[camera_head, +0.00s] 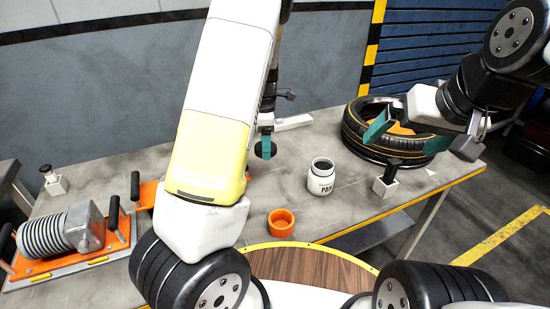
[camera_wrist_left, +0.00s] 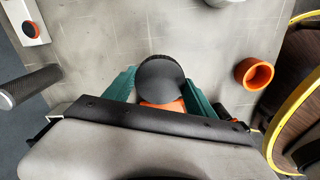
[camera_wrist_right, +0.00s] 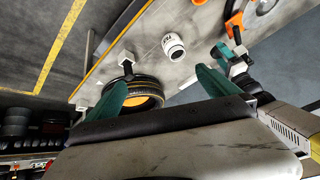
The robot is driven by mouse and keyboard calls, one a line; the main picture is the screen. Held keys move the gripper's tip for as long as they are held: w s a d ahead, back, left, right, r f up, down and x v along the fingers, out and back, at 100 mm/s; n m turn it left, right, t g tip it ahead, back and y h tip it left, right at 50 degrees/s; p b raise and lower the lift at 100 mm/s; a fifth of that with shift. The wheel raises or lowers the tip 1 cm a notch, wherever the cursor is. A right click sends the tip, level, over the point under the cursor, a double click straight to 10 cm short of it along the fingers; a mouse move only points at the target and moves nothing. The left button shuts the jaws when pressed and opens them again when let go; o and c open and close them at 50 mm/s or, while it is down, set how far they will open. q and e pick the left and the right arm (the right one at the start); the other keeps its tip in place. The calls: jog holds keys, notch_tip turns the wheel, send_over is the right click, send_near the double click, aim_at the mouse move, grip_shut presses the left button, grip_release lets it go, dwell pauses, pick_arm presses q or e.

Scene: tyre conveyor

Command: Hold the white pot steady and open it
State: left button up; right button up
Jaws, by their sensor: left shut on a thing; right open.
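My right gripper (camera_head: 424,135) is open and empty, right of the pot and above the tyre. Neither gripper touches the pot.
A tyre (camera_head: 356,137) lies behind and right of the pot. A small white block with a black top (camera_head: 385,186) stands right of it. An orange cup (camera_head: 281,222) stands in front. An orange rack with grey discs (camera_head: 60,240) is at left. Bare table surrounds the pot.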

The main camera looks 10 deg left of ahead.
aim_at(266, 176)
pick_arm(q)
jog(key=shift+a+f, duration=0.2)
jog(key=shift+f, duration=0.25)
notch_tip(266, 176, down, 9)
jog(key=shift+f, duration=0.1)
jog(key=o, duration=1.5)
jog(key=shift+f, duration=0.15)
jog(key=shift+o, duration=0.2)
